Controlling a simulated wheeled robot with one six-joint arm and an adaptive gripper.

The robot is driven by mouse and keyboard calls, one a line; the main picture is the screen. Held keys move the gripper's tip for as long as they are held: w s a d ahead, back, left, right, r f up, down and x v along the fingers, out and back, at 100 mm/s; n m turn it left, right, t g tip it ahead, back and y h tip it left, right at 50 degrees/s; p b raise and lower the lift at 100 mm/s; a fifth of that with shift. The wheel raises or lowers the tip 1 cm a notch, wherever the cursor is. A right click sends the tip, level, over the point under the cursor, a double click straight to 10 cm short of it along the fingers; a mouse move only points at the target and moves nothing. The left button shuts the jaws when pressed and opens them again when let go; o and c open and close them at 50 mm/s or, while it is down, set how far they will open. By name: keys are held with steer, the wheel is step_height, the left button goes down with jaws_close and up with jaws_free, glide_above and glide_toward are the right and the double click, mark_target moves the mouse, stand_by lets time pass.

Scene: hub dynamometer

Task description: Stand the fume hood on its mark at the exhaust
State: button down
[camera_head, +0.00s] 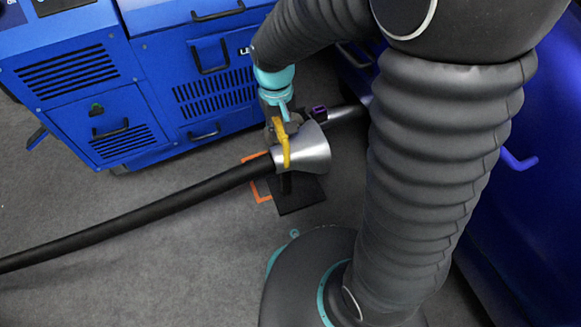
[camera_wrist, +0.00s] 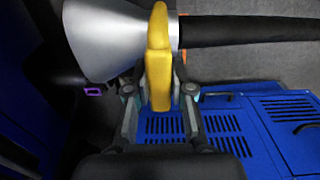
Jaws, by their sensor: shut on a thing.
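The fume hood is a silver metal cone (camera_head: 310,150) with a black hose (camera_head: 140,219) running off to the left and a dark square base plate (camera_head: 297,195) below it. A yellow handle (camera_head: 286,150) arches over the cone's narrow end. My gripper (camera_head: 276,118) is shut on this handle; the wrist view shows the handle (camera_wrist: 159,60) between my two fingers (camera_wrist: 160,95). The orange mark (camera_head: 258,180) on the floor shows partly, left of and behind the base plate. The exhaust pipe (camera_head: 347,114) is behind the cone's wide mouth. Whether the plate touches the floor is unclear.
A blue dynamometer cabinet (camera_head: 140,75) stands behind and left of the hood. A blue car body (camera_head: 530,200) is on the right. A small purple part (camera_head: 319,113) is near the pipe. Grey floor (camera_head: 180,265) is open in front and left.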

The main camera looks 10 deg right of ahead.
steer(key=shift+w, duration=0.3)
steer(key=w+a+f+b, duration=0.1)
steer(key=w+a+f, duration=0.1)
steer(key=w+f, duration=0.2)
steer(key=w+a+f, duration=0.1)
steer(key=w+f, duration=0.2)
steer(key=w, duration=0.6)
steer(key=shift+a+f+b, duration=0.35)
steer(key=shift+a+f, duration=0.05)
steer(key=shift+w+f, duration=0.1)
steer(key=shift+f, duration=0.1)
steer(key=c, duration=1)
jaws_free()
step_height(320, 180, up, 12)
steer(key=shift+a+r+p, duration=0.1)
steer(key=shift+r+p, duration=0.05)
steer(key=shift+p, duration=0.85)
